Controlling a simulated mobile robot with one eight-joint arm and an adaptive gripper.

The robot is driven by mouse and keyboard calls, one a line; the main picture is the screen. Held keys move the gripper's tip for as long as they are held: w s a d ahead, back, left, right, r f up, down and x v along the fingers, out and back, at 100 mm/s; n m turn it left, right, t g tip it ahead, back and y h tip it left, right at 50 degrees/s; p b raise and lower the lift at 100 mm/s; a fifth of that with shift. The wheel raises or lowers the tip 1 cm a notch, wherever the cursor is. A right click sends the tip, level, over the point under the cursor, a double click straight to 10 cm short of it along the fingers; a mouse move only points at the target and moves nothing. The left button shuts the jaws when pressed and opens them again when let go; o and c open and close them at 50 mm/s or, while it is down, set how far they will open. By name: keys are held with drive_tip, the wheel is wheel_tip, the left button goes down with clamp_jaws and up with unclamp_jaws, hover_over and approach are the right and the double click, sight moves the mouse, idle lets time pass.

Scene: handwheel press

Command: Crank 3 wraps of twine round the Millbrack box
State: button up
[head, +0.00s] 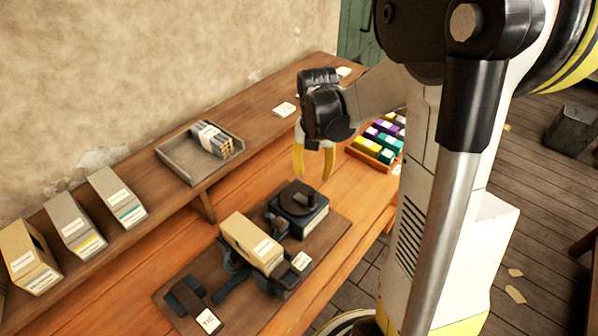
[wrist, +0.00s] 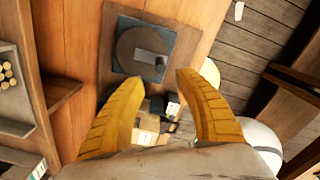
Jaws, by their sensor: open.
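A tan box (head: 250,238) with a white label lies in a dark holder on the bench; its label is too small to read. I cannot make out any twine around it. Beside it is a dark round crank disc (head: 301,198) on a square block; in the wrist view the disc (wrist: 132,45) shows a small upright knob (wrist: 160,67). My gripper (head: 313,172) points down with its yellow fingers spread and empty, above the crank and apart from it. In the wrist view the tan box (wrist: 147,125) is partly hidden between the fingers.
A raised shelf holds several boxes (head: 117,197) at the left and a grey tray (head: 178,164) with a bundle. A tray of coloured blocks (head: 368,146) stands beyond the crank. A dark lever-like piece with a white tag (head: 208,321) lies at the board's near end.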

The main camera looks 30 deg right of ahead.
sight(312, 193)
wheel_tip(312, 193, down, 10)
drive_tip(key=b, duration=0.2)
drive_tip(key=shift+s+a+f+b, duration=0.15)
drive_tip(key=shift+f+b, duration=0.05)
drive_tip(key=shift+b, duration=0.2)
clamp_jaws()
